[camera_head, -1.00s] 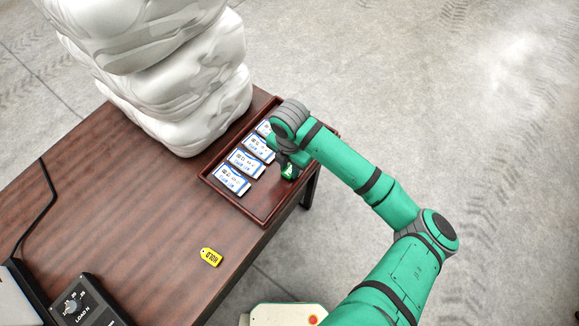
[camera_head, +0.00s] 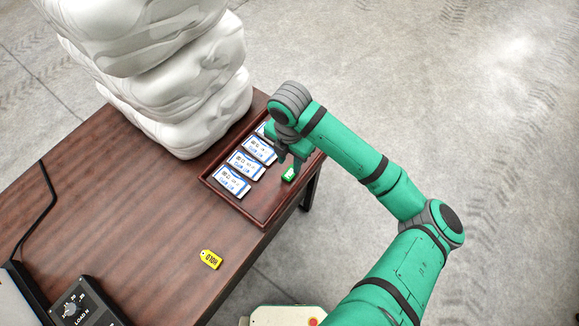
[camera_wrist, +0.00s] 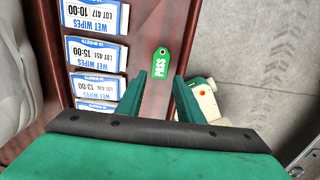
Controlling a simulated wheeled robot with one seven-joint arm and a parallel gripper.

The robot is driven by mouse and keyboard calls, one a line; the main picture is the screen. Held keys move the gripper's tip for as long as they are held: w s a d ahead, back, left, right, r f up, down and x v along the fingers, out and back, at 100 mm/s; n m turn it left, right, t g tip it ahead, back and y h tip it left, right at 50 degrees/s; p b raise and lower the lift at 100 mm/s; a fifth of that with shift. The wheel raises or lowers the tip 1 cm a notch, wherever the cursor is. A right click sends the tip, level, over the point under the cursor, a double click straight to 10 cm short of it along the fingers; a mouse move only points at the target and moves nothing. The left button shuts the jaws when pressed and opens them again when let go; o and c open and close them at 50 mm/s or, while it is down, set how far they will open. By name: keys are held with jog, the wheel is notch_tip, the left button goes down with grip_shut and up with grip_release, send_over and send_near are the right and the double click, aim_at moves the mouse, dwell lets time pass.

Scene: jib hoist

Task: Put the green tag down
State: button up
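The green tag (camera_head: 289,174), marked PASS, lies flat in the wooden tray (camera_head: 265,216), near its right side. It also shows whole in the wrist view (camera_wrist: 160,64), beyond my fingertips. My gripper (camera_head: 291,157) is just above and behind the tag in the head view. In the wrist view my gripper (camera_wrist: 157,82) has its two fingers spread apart with nothing between them, clear of the tag.
Several white and blue wet-wipes packs (camera_head: 232,181) lie in a row along the tray's left side. A stack of white wrapped bundles (camera_head: 190,110) stands left of the tray. A yellow HOLD tag (camera_head: 210,259) lies on the brown table (camera_head: 130,215). A dark load box (camera_head: 82,305) is at lower left.

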notch_tip(320, 180, up, 6)
jog(key=shift+f, duration=0.1)
dwell(0.7)
